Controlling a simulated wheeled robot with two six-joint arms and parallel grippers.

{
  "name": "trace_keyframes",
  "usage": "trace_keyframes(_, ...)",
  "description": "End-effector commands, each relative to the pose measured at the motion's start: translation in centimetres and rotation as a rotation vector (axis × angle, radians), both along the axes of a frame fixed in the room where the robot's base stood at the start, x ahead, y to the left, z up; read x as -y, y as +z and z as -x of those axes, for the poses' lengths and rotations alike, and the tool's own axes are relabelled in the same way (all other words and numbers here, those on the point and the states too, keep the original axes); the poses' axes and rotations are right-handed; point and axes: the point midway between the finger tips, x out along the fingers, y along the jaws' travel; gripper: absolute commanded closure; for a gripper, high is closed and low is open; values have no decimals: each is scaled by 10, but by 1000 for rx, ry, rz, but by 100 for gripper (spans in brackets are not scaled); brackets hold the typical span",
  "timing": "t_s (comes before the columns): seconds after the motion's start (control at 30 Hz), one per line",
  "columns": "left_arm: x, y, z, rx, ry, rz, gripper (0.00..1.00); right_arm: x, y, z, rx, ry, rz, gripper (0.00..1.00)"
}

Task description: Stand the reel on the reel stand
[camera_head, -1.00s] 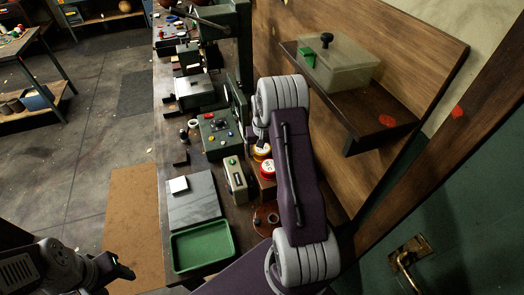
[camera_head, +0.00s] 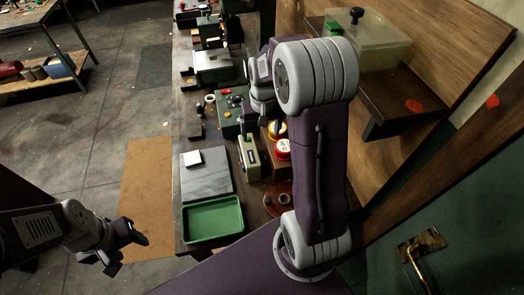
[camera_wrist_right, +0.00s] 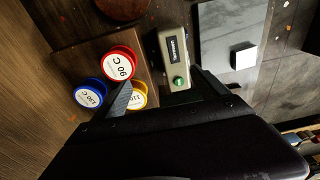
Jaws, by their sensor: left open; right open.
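Several labelled reels stand close together on a brown wooden block (camera_wrist_right: 85,50). They are a red one (camera_wrist_right: 120,65) marked 90 C, a blue one (camera_wrist_right: 90,93) and a yellow one (camera_wrist_right: 139,97). In the head view the red reel (camera_head: 283,150) shows beside my right arm, with the yellow one (camera_head: 279,130) partly hidden. A round brown disc (camera_head: 272,207) lies nearby; I cannot tell whether it is the reel stand. My right gripper (camera_wrist_right: 165,90) is open over the reels, a ridged fingertip overlapping the red and yellow ones. My left gripper (camera_head: 122,243) is open and empty, left of the bench.
A green tray (camera_head: 213,219) and a grey slab with a white square (camera_head: 192,158) lie on the bench. A small beige device (camera_head: 249,157) stands left of the reels. A shelf with a clear box (camera_head: 370,48) is at upper right. Floor is free at left.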

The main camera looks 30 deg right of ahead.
Motion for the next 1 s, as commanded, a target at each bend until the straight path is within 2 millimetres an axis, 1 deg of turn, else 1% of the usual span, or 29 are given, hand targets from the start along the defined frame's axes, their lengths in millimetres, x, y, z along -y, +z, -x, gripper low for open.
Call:
trace_keyframes(0.03,0,0,0,0,0,0,46,-31,-5,22,-2,69,-3,16)
trace_keyframes(0.07,0,0,0,0,0,0,46,-46,-9,36,-2,105,-5,16)
trace_keyframes(0.1,0,0,0,0,0,0,46,-64,-14,55,-3,151,-7,16)
trace_keyframes(0.2,0,0,0,0,0,0,46,-93,-25,96,-3,238,-9,16)
trace_keyframes(0.3,0,0,0,0,0,0,46,-105,-32,121,-5,283,-10,16)
trace_keyframes(0.4,0,0,0,0,0,0,46,-107,-35,128,-6,294,-11,16)
trace_keyframes(0.57,0,0,0,0,0,0,46,-107,-35,128,-7,292,-10,16)
trace_keyframes(0.63,0,-8,0,0,0,0,46,-107,-42,128,-8,292,-11,16)
trace_keyframes(0.7,0,-22,0,0,0,0,46,-107,-56,128,-8,291,-11,16)
trace_keyframes(0.73,0,-22,0,0,0,0,46,-107,-57,128,-8,291,-11,16)
trace_keyframes(0.8,0,-16,0,-1,0,0,46,-107,-50,127,-8,291,-11,16)
trace_keyframes(1.0,0,-15,0,0,0,0,46,-106,-50,127,-8,291,-11,16)
